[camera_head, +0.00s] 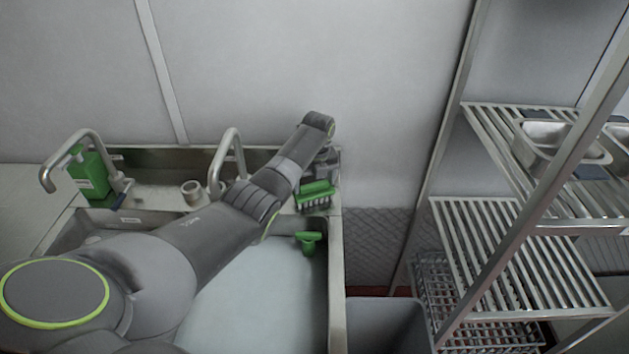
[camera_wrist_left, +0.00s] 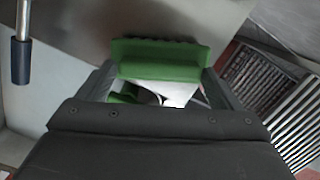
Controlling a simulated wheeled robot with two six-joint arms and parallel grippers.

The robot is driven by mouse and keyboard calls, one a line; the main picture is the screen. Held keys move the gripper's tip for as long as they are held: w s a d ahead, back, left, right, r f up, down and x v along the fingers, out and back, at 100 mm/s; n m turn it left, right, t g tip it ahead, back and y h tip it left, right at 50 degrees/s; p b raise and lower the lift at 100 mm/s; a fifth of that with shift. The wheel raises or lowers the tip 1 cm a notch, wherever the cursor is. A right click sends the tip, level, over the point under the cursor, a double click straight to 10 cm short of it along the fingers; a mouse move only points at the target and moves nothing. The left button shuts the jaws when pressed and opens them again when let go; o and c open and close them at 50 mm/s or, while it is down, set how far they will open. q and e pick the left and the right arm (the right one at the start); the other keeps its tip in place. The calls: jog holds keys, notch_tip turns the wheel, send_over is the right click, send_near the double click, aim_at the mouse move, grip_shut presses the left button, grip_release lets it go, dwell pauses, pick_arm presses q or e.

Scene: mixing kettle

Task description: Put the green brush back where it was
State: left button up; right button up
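The green brush (camera_head: 315,194) shows just below my left gripper (camera_head: 318,174) at the back right corner of the sink, its bristles toward the camera. In the left wrist view the green brush (camera_wrist_left: 160,62) spans the gap between the two fingers of my left gripper (camera_wrist_left: 160,80), which appear closed on its ends. I cannot tell whether the brush touches the sink rim. A second green tool (camera_head: 308,240) is lower down in the sink; a green piece (camera_wrist_left: 125,94) also shows between the fingers. My right gripper is not in view.
The metal sink (camera_head: 336,285) has two taps; the nearer tap (camera_head: 236,150) stands left of my forearm. A green bottle (camera_head: 90,174) is at the far left. A slatted metal rack (camera_head: 500,250) with metal pans (camera_head: 560,142) stands at the right. A grey bin (camera_head: 385,325) is beside the sink.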

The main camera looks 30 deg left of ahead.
aim_at(316, 195)
pick_arm(q)
jog(key=shift+o, duration=1.2)
jog(key=shift+r, duration=0.1)
jog(key=shift+r, duration=0.15)
notch_tip(316, 195, up, 12)
jog(key=s+d+b, duration=0.1)
jog(key=shift+f, duration=0.2)
